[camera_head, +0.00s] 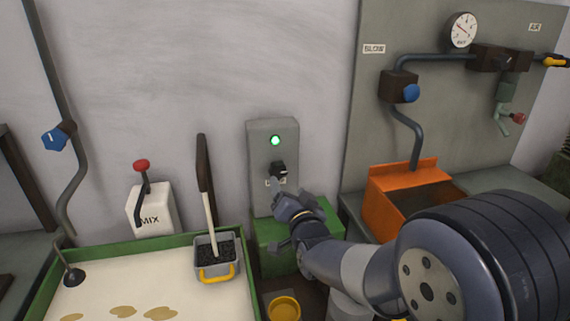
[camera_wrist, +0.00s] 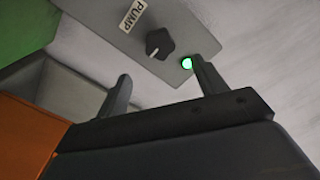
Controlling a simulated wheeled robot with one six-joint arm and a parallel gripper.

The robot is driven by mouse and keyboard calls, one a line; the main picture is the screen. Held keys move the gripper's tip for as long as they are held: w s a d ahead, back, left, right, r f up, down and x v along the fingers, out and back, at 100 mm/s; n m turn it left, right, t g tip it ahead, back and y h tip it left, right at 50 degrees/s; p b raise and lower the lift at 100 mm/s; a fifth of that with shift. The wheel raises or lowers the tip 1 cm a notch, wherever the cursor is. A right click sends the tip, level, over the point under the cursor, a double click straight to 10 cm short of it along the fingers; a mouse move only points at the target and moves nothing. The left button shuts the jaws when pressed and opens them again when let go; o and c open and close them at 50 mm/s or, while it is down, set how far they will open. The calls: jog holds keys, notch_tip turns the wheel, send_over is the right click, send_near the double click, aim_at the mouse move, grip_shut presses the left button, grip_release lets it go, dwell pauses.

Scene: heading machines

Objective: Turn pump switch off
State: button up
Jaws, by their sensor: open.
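The pump switch is a black rotary knob (camera_head: 278,169) on a grey upright box (camera_head: 260,190) against the wall. A green lamp (camera_head: 275,140) glows above the knob. In the wrist view the knob (camera_wrist: 159,43) lies between a PUMP label (camera_wrist: 133,16) and the lit lamp (camera_wrist: 187,63). My gripper (camera_wrist: 163,82) is open and empty, its two fingers apart. The knob shows beyond the fingertips, and the gripper appears apart from it. In the head view my gripper (camera_head: 290,205) is just below the knob and partly covers the box's lower part.
A green-rimmed tray (camera_head: 240,262) with a grey bucket (camera_head: 217,262) lies left of the box. A white MIX lever box (camera_head: 150,212) stands behind it. An orange bin (camera_head: 385,208) and a panel with a blue valve (camera_head: 411,93) are to the right. A yellow cup (camera_head: 284,308) stands below.

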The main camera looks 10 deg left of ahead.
aim_at(281, 171)
jog(key=p+x, duration=0.2)
jog(key=x, duration=0.8)
jog(key=shift+w+a, duration=0.1)
jog(key=shift+w, duration=0.1)
jog(key=shift+c, duration=0.2)
jog(key=c, duration=1)
